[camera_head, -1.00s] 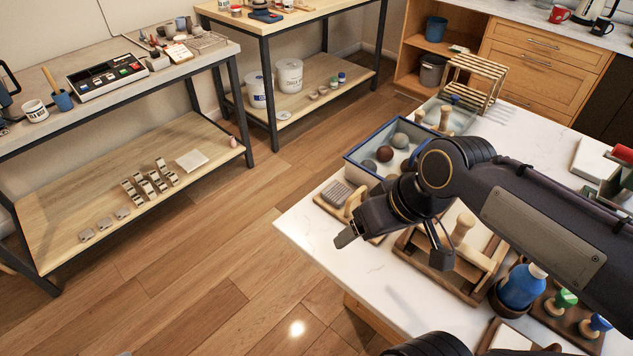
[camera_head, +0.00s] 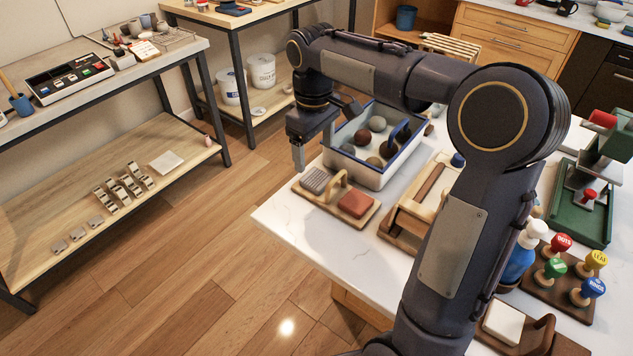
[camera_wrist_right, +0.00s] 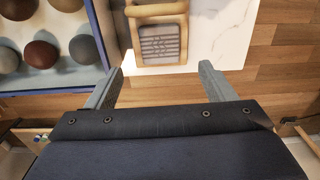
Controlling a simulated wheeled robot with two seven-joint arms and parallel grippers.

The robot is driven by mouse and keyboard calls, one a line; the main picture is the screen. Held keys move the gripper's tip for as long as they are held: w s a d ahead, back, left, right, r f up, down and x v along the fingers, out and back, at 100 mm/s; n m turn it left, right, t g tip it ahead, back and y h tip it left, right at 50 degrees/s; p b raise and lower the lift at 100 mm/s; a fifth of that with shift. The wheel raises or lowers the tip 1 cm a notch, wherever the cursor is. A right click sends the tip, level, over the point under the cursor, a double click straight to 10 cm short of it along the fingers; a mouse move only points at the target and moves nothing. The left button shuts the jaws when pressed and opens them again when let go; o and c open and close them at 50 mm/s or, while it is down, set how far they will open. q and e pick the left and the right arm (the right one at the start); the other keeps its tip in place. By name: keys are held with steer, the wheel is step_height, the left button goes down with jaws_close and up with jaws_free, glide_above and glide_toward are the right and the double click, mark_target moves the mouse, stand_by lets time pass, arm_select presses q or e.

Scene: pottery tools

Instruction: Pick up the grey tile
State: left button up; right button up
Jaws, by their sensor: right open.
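The grey tile (camera_head: 315,180) has a ridged top and lies at the left end of a small wooden tray (camera_head: 334,210) near the white table's left corner. In the right wrist view, the grey tile (camera_wrist_right: 160,43) shows ahead of the jaws, roughly centred between them. My right gripper (camera_head: 298,157) is open and empty, above and slightly to the left of the tile in the head view. Its two fingers also show apart in the right wrist view (camera_wrist_right: 160,82). A reddish tile (camera_head: 355,204) lies on the same tray, past its handle. My left gripper is not in view.
A blue-rimmed bin (camera_head: 352,172) with several clay balls stands just behind the tray. A wooden frame (camera_head: 408,208) stands to its right. A blue bottle (camera_head: 521,255) and several stamps (camera_head: 555,268) are further right. The table's left edge drops to the floor.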

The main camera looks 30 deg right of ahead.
mark_target(315, 178)
step_height(315, 178, down, 7)
steer(key=shift+s+r, duration=0.1)
steer(key=c, duration=1.1)
